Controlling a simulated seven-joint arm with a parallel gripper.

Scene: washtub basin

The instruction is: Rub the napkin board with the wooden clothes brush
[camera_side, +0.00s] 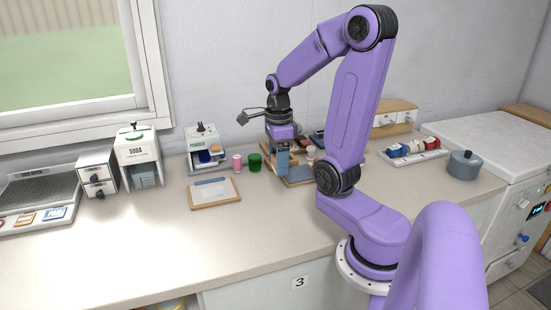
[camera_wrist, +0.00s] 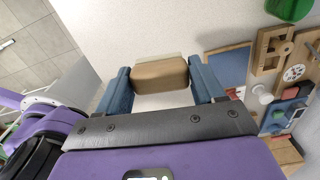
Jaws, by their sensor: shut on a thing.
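My gripper (camera_side: 281,170) points down over the back of the counter in the side view. In the wrist view, its two blue fingers (camera_wrist: 161,78) are shut on the wooden clothes brush (camera_wrist: 160,73), a tan block with a pale strip along its far edge. The brush is mostly hidden in the side view. A wood-edged white board with a blue band, apparently the napkin board (camera_side: 215,194), lies flat on the counter. It is left of my gripper and nearer the front, apart from the brush. I cannot make it out in the wrist view.
A pink cup (camera_side: 238,163) and a green cup (camera_side: 255,162) stand between the board and my gripper, farther back. A blue panel (camera_side: 299,175) and wooden parts (camera_wrist: 271,50) lie right of my gripper. White dispensers stand along the wall. The front left counter is clear.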

